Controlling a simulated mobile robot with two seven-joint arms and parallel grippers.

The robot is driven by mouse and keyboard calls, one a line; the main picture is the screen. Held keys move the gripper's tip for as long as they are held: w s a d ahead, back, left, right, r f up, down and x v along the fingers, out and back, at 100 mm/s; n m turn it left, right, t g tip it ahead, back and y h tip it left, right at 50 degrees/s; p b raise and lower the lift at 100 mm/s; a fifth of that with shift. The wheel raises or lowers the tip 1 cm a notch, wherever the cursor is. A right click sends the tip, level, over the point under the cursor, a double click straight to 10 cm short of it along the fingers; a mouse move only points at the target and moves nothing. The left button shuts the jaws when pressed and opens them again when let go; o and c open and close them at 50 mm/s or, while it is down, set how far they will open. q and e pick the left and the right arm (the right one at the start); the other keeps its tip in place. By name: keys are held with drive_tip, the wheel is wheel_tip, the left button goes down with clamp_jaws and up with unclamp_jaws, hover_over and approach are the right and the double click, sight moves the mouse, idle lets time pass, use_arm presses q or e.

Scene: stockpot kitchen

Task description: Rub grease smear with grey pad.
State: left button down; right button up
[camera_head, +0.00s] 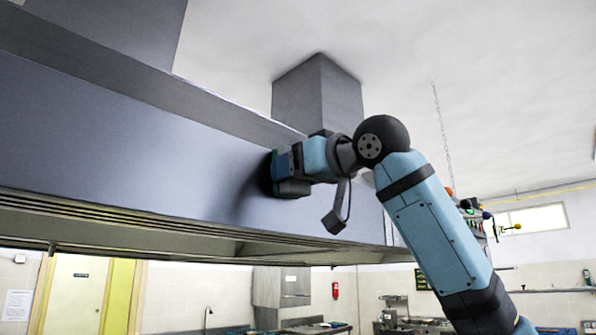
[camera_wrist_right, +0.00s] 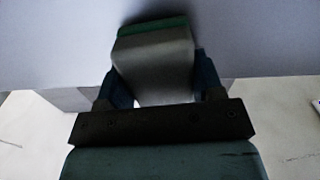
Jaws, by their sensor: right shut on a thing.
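My right gripper (camera_head: 283,172) is raised against the front face of the large grey extractor hood (camera_head: 130,135). In the right wrist view my right gripper (camera_wrist_right: 155,95) is shut on the grey pad (camera_wrist_right: 153,62), which has a green layer (camera_wrist_right: 152,26) on its far side. The green side is at the hood's face and looks to be touching it. In the head view only a thin green edge of the pad (camera_head: 274,168) shows beside the fingers. No grease smear can be made out; the pad and a dark shadow cover part of the panel. My left gripper is out of view.
The hood's lower edge with its slatted underside (camera_head: 120,218) runs below the gripper. A square duct (camera_head: 318,95) rises behind the hood to the ceiling. A hanging chain (camera_head: 440,130) and a rack of utensils (camera_head: 475,212) are at the right. Counters stand far below.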

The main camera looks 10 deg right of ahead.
sight(266, 169)
drive_tip(key=shift+s+a, duration=0.1)
drive_tip(key=shift+a, duration=0.05)
drive_tip(key=shift+s+a, duration=0.5)
drive_tip(key=shift+a, duration=0.2)
drive_tip(key=shift+s+a, duration=0.5)
drive_tip(key=shift+a, duration=0.2)
drive_tip(key=shift+s+a, duration=0.1)
drive_tip(key=shift+a, duration=0.05)
drive_tip(key=shift+r, duration=0.1)
drive_tip(key=shift+w+d, duration=0.65)
drive_tip(key=shift+d, duration=0.2)
drive_tip(key=shift+w+d, duration=0.65)
drive_tip(key=shift+d, duration=0.2)
